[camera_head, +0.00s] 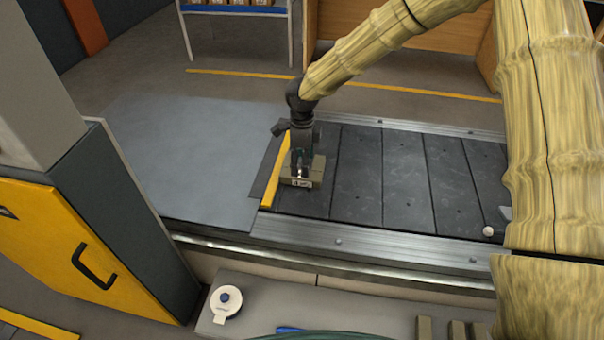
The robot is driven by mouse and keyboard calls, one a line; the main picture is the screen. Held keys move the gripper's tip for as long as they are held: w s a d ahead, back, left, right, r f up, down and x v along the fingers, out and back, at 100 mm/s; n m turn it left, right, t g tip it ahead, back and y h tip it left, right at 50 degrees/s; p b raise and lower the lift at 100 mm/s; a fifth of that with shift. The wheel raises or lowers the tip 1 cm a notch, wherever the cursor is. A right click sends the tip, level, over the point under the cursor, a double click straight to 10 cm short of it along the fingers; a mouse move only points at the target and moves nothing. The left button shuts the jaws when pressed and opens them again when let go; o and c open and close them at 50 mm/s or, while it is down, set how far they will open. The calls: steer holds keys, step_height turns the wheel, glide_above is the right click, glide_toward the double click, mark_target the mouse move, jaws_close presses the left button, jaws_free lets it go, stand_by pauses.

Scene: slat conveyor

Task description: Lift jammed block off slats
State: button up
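A tan-grey block (316,172) with a small white label on its front lies on the dark conveyor slats (355,180), at their left end beside the yellow edge strip. My gripper (301,172) points down at the block, its dark fingers over the block's top and near side. The fingers are small and overlap the block, so I cannot tell whether they grip it or only straddle it. The block's underside and far side are hidden.
A grey plate (190,150) adjoins the slats on the left, past the yellow strip (275,172). Metal rails (370,244) border the conveyor. A white roll (226,300) sits on the front ledge. A yellow cabinet (80,255) stands at left. The slats right of the block are mostly clear.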

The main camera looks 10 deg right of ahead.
mark_target(315, 180)
steer(key=shift+s+a+f+b, duration=0.15)
steer(key=shift+f+b, duration=0.55)
steer(key=shift+f, duration=0.65)
steer(key=shift+s+a+f+b, duration=0.15)
steer(key=shift+f+b, duration=0.55)
steer(key=shift+f, duration=0.6)
steer(key=shift+w, duration=0.1)
steer(key=c, duration=1.4)
